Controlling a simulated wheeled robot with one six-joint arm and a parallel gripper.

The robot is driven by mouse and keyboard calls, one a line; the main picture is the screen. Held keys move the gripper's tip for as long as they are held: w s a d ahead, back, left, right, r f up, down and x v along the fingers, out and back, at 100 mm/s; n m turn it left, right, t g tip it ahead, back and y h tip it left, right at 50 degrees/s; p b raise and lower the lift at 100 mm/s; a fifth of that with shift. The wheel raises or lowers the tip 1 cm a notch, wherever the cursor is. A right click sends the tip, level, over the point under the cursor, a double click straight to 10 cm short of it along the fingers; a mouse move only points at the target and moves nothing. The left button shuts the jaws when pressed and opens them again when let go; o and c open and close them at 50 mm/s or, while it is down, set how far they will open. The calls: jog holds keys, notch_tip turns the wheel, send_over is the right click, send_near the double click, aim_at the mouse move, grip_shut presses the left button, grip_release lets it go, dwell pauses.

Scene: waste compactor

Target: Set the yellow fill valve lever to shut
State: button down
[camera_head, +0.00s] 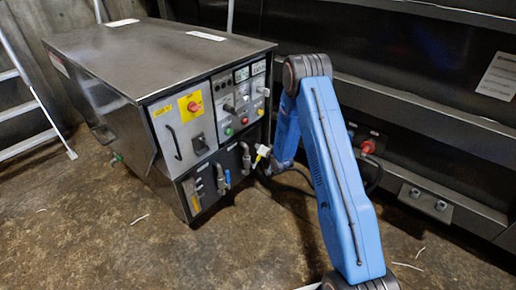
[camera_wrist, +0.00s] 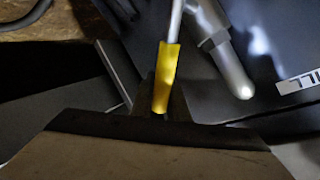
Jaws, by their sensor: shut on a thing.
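The yellow fill valve lever (camera_wrist: 166,75) shows large in the wrist view, with a yellow sleeve on a pale metal rod that runs up out of the picture. My gripper (camera_wrist: 160,112) is shut on the lower end of the yellow sleeve. In the head view the lever (camera_head: 263,151) is a small yellow and white shape on the right side of the cabinet's lower front panel. My gripper (camera_head: 261,163) is there too, largely hidden behind my blue arm and too small to make out. The valve body is not clear in either view.
A metal cabinet (camera_head: 150,60) carries switches, a red knob (camera_head: 193,106) and a door handle (camera_head: 173,142). Other pipes and a blue-handled valve (camera_head: 227,177) sit left of the lever. A grey pipe (camera_wrist: 232,68) is close right of the lever. Dark machinery stands behind my arm.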

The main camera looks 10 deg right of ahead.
notch_tip(320, 180, down, 8)
jog(key=d+m+g+y, duration=0.1)
jog(key=m+g+y, duration=0.3)
jog(key=m, duration=0.1)
jog(key=shift+w+r, duration=0.15)
jog(key=shift+w, duration=0.25)
jog(key=shift+d, duration=0.1)
jog(key=c, duration=1.7)
grip_release()
jog(key=v, duration=1.7)
jog(key=shift+s+d, duration=0.1)
